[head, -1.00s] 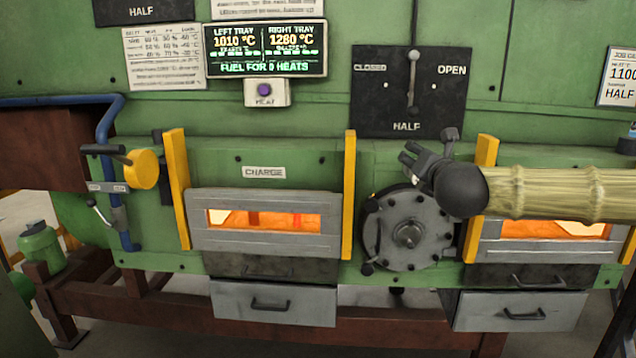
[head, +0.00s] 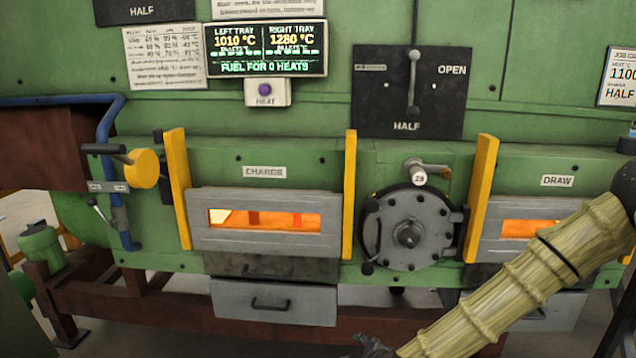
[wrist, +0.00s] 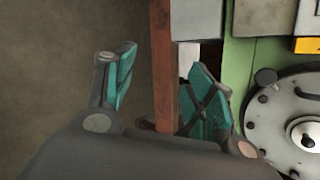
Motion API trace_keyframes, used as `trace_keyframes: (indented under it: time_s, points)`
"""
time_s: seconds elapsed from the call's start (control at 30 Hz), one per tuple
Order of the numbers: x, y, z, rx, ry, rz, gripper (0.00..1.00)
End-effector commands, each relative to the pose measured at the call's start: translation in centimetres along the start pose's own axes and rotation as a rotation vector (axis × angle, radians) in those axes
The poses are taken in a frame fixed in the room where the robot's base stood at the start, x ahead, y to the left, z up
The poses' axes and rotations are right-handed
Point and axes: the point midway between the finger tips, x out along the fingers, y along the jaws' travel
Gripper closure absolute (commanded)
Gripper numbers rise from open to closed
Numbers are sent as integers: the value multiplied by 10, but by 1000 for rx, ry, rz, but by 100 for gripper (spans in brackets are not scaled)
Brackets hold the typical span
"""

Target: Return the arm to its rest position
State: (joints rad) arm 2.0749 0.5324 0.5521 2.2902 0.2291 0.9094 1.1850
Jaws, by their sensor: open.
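My arm, in a straw-coloured sleeve, slants across the lower right of the head view, in front of the right-hand DRAW door (head: 520,229). Only a dark bit of my gripper (head: 372,347) shows at the bottom edge there. In the wrist view my gripper (wrist: 160,92) is open, its two teal-padded fingers apart with nothing between them. The round grey hatch (head: 408,230) with a central hub lies beyond the gripper; it also shows at the right of the wrist view (wrist: 290,115). The gripper appears clear of the furnace front.
The CHARGE door (head: 265,245) stands between yellow posts, orange glow in its window. Below it is a grey drawer (head: 274,304). A lever (head: 413,80) points up on a black CLOSED/HALF/OPEN plate. A brown frame (head: 180,312) runs below.

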Motion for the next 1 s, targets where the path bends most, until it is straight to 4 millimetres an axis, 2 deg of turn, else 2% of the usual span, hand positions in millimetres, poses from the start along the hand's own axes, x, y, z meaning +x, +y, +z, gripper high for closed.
trace_keyframes:
  time_s: [0.03,0.27,0.3,0.47,0.6,0.7,0.8,1.0]
  points:
    - [3,30,-12,-95,13,50,46]
    - [-4,148,-72,-541,27,273,46]
    - [-8,168,-84,-620,22,316,46]
    - [-34,241,-134,-943,-23,494,46]
    - [-67,297,-180,-1228,-101,659,46]
    - [-93,326,-210,-1408,-173,767,46]
    - [-115,345,-233,-1545,-242,850,46]
    - [-138,361,-255,-1682,-322,931,46]
